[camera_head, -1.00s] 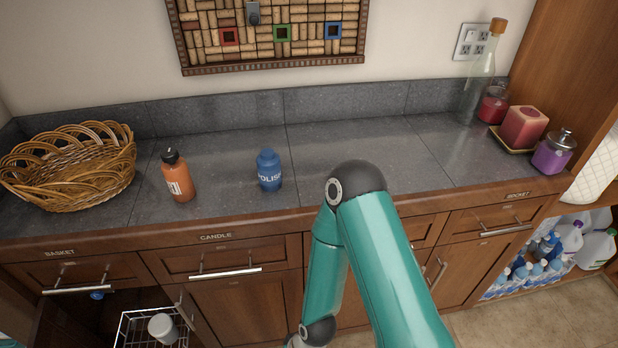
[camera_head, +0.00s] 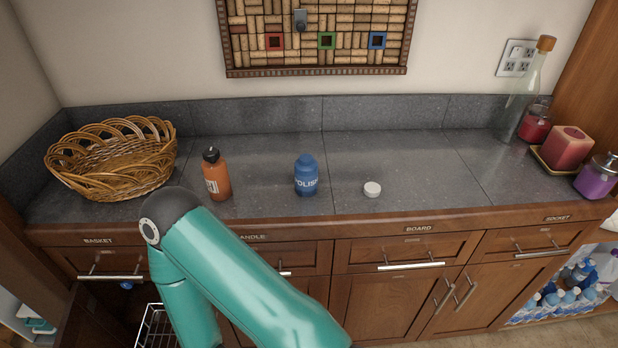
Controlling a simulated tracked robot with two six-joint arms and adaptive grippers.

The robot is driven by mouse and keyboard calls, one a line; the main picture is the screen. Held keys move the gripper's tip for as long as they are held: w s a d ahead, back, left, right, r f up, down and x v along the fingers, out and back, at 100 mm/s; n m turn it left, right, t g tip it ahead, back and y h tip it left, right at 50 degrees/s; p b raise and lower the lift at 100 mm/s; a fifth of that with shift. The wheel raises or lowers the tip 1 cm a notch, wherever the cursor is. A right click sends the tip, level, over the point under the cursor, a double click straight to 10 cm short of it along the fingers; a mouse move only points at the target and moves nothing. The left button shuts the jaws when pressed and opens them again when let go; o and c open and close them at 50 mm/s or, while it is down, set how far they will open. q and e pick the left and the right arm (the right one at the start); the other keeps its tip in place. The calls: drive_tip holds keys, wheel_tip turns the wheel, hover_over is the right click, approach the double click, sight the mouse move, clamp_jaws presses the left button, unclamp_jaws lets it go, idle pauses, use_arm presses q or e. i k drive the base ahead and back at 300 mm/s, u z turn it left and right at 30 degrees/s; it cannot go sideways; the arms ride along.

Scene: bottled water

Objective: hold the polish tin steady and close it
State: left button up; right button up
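The polish tin is a blue bottle-shaped container (camera_head: 306,177) lettered "POLISH". It stands upright on the grey counter, left of a small white round cap (camera_head: 372,189). The cap lies on the counter near its front edge, apart from the tin. I cannot tell whether the top of the tin is open. One teal arm of mine fills the lower left and middle, its elbow in front of the cabinets below the orange bottle. No gripper shows in the frame, and nothing touches the tin or the cap.
An orange bottle (camera_head: 216,175) with a black top stands left of the tin. A wicker basket (camera_head: 112,160) is at far left. A glass bottle (camera_head: 522,100), red candle (camera_head: 565,147) and purple jar (camera_head: 597,177) stand at right. The counter right of the cap is clear.

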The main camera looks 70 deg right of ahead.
sight(306, 167)
drive_tip(key=u, duration=0.55)
drive_tip(key=k, duration=2.4)
drive_tip(key=z, duration=0.95)
drive_tip(key=i, duration=1)
drive_tip(key=u, duration=0.1)
